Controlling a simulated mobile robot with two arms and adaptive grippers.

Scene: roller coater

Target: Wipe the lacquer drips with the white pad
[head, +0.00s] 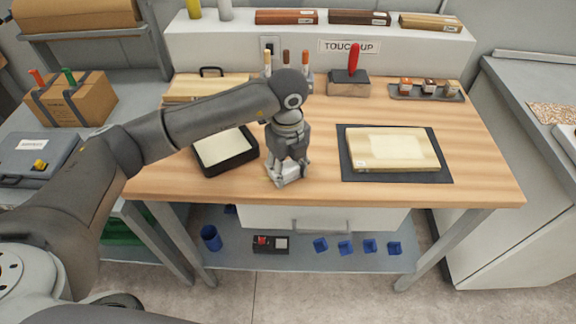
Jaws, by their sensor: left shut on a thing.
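My left gripper (287,168) points down over the wooden bench (320,186) near its front edge. It is shut on a white pad (286,178), which is low at the bench top; I cannot tell for sure whether it touches. A small pale yellowish patch shows beside the pad's left side, partly hidden by the gripper; it may be a lacquer drip. No other drips can be made out. My right gripper is not in view.
A black tray (226,170) with a pale inside stands just left of the gripper. A wooden panel (385,162) lies on a dark mat (432,177) at right. Behind are a block with a red-handled tool (349,88) and a tray of small jars (426,96).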

